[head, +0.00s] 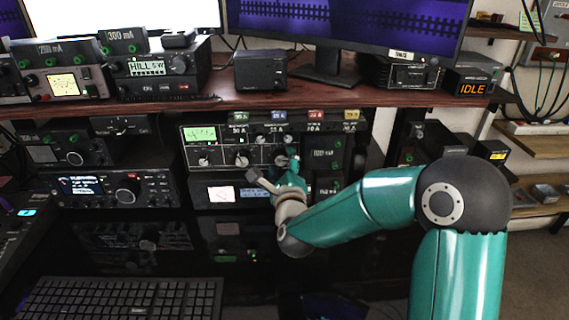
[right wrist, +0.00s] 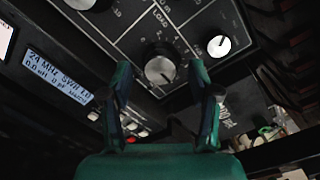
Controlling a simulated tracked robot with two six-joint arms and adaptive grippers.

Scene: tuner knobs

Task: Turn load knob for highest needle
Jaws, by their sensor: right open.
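The tuner (head: 258,132) is a dark panel with a lit green meter (head: 200,133) and a row of knobs under it. In the right wrist view the load knob (right wrist: 159,68) is a round dark knob with a silver face, under the label LOAD. My right gripper (right wrist: 160,80) is open, with one finger on each side of the load knob. I cannot tell whether either finger touches it. In the head view my right gripper (head: 276,175) is in front of the tuner's lower right part and covers some of it. The meter's needle is too small to read. My left gripper is not in view.
Below the tuner is a unit with a blue display (head: 256,193), which also shows in the right wrist view (right wrist: 58,75). A small white-faced knob (right wrist: 218,46) is right of the load knob. The shelf (head: 330,97) is above the tuner. A keyboard (head: 120,300) lies in front.

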